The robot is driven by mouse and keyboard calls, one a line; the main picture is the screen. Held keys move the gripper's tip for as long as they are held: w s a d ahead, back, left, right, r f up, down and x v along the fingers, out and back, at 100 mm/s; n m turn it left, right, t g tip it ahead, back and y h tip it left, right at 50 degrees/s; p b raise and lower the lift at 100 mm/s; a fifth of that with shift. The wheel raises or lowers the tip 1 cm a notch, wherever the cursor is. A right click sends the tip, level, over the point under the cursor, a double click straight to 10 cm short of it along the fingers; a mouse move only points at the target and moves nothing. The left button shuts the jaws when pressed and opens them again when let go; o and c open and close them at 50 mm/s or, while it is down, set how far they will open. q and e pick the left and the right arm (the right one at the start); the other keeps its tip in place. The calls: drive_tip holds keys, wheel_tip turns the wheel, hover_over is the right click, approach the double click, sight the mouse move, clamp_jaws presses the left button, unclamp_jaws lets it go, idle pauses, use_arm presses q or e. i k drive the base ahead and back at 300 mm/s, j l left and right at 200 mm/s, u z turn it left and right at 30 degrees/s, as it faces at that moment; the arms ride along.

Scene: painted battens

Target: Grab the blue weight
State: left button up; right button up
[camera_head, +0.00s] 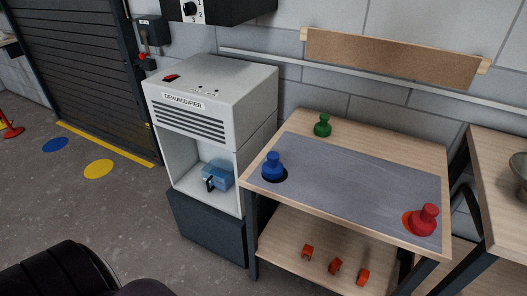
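The blue weight (272,165) is a knobbed, pawn-like piece. It stands upright at the left end of the grey mat (345,180) on the wooden table (300,122), by a dark round spot (278,180). A red weight (425,219) stands at the right end of the mat on an orange-red spot. A green weight (322,125) stands on bare wood at the table's back edge. No gripper shows in this view. A dark rounded shape at the lower left may be part of my own body.
A dehumidifier (212,95) with a blue container (216,177) in its open bay stands left of the table. Another wooden table (498,150) is at the right. The floor at the left is mostly clear.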

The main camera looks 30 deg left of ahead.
sight(272, 170)
drive_tip(key=u, duration=1)
